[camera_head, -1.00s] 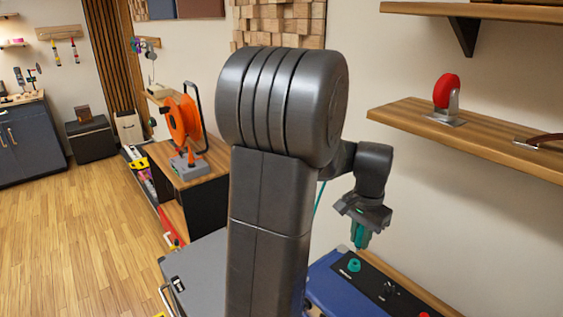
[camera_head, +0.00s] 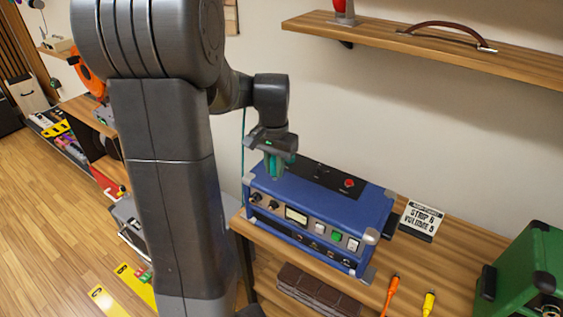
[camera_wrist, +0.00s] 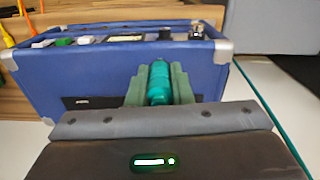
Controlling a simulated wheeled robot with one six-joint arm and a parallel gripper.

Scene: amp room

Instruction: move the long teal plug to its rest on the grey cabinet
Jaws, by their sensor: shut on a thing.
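My gripper (camera_head: 274,164) is shut on the long teal plug (camera_wrist: 159,84). The plug stands between the two green fingers, and its lower end cannot be made out. In the head view, the gripper hangs over the left end of the blue amplifier (camera_head: 296,212), by the black panel (camera_head: 318,174) on its top. I cannot tell whether the plug touches the amplifier. A thin teal cable (camera_wrist: 268,108) runs at the right in the wrist view. A grey surface (camera_head: 126,212), perhaps the grey cabinet, shows left of my arm, which hides much of it. I cannot make out a rest.
The amplifier stands on a wooden bench (camera_head: 460,257). To its right are a printed card (camera_head: 422,220), an orange plug (camera_head: 391,290), a yellow plug (camera_head: 428,303) and a green case (camera_head: 525,275). A wooden shelf (camera_head: 430,57) overhangs behind. Yellow strips (camera_head: 108,302) lie on the floor.

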